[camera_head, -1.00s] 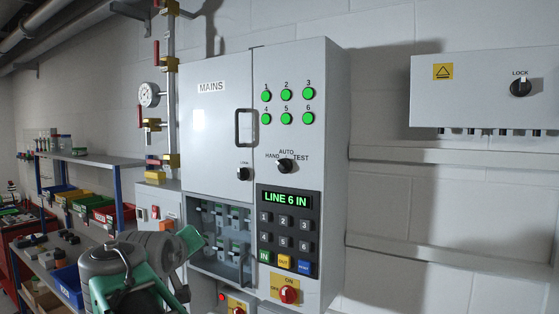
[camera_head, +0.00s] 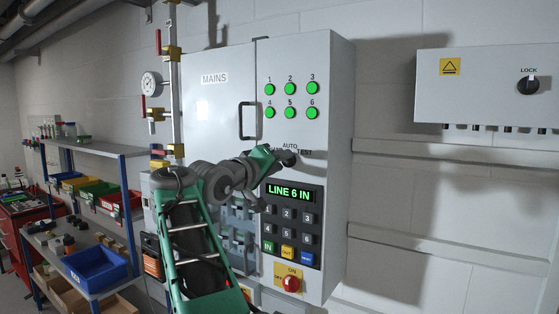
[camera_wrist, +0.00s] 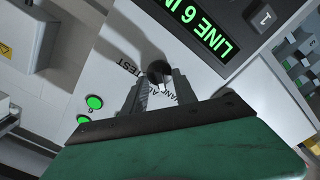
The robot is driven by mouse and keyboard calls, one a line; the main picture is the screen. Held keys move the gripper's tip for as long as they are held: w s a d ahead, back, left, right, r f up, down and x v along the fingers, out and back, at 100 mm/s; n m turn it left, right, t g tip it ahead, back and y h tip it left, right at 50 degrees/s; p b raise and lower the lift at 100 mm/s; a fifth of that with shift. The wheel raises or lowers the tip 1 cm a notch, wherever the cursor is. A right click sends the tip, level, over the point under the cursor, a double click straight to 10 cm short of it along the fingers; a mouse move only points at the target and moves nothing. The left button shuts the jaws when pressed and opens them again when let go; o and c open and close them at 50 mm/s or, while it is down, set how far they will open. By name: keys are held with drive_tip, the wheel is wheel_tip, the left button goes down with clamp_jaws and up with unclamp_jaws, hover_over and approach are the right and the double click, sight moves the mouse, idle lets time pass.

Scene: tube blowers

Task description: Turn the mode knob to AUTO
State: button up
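The mode knob is a small black knob on the grey panel's right door, with HAND, AUTO and TEST printed around it. In the head view my gripper (camera_head: 279,156) is at the panel and covers most of the knob and the HAND label. In the wrist view the knob (camera_wrist: 157,70) lies at the fingertips of my gripper (camera_wrist: 158,85). The two fingers stand apart, one on either side of it; contact cannot be told. Which label the knob points to is not clear. AUTO and HAND are partly hidden by the fingers.
Green lamps (camera_head: 291,101) are above the knob. Below it are a LINE 6 IN display (camera_head: 290,193) and keypad (camera_head: 289,228), with a red OFF/ON knob (camera_head: 291,284) at the bottom. A door handle (camera_head: 246,121) is at left, a LOCK box (camera_head: 487,88) at right.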

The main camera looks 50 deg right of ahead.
clamp_jaws()
idle(0.8)
drive_tip(key=m+b, duration=0.4)
drive_tip(key=m, duration=0.5)
drive_tip(key=shift+s+m, duration=0.15)
drive_tip(key=shift+m, duration=0.25)
drive_tip(key=shift+r, duration=0.1)
idle(0.3)
